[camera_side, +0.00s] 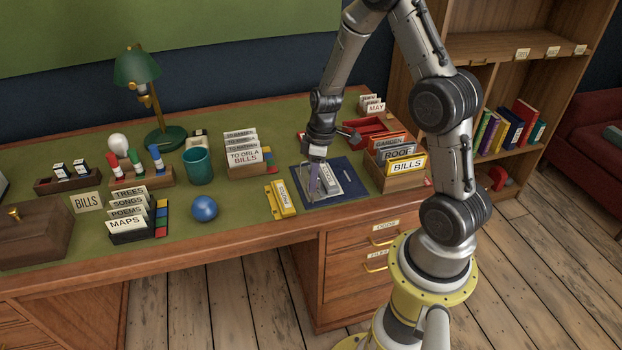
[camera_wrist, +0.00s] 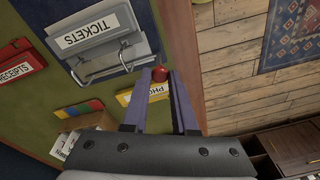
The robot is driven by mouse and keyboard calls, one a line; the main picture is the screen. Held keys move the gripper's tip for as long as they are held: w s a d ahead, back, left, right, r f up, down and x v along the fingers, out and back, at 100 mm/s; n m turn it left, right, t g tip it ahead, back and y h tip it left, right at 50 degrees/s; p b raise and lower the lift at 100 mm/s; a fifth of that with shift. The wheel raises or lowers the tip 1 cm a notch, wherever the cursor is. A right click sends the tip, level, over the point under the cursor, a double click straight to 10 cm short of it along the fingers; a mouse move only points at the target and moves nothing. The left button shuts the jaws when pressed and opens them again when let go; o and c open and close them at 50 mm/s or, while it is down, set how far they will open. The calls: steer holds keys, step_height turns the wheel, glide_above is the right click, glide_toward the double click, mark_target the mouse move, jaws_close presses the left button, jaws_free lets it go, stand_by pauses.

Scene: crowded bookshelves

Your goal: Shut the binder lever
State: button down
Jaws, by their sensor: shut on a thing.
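The dark blue binder (camera_side: 350,172) lies open on the desk in the side view, with a pale paper and metal fittings on it. The wrist view shows a white TICKETS card (camera_wrist: 92,35) and the bent metal lever (camera_wrist: 112,68) beside it, reaching toward my fingers. A red knob (camera_wrist: 159,74) sits between my fingertips at the lever's end. My gripper (camera_side: 313,190) points down over the binder's left part, and it shows in the wrist view (camera_wrist: 166,80) shut on the red knob. The lever's exact angle is hard to tell.
A yellow box (camera_side: 281,200) lies just left of the binder. A card box with ROOF and BILLS cards (camera_side: 405,165) stands close on its right. A red tray (camera_side: 365,131) is behind. The desk's front edge is near the binder.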

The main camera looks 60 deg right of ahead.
steer(key=shift+d, duration=0.15)
steer(key=c, duration=0.7)
jaws_free()
step_height(320, 180, up, 14)
steer(key=s+d, duration=0.1)
steer(key=shift+s+d, duration=0.15)
steer(key=shift+s, duration=0.1)
steer(key=shift+f, duration=0.15)
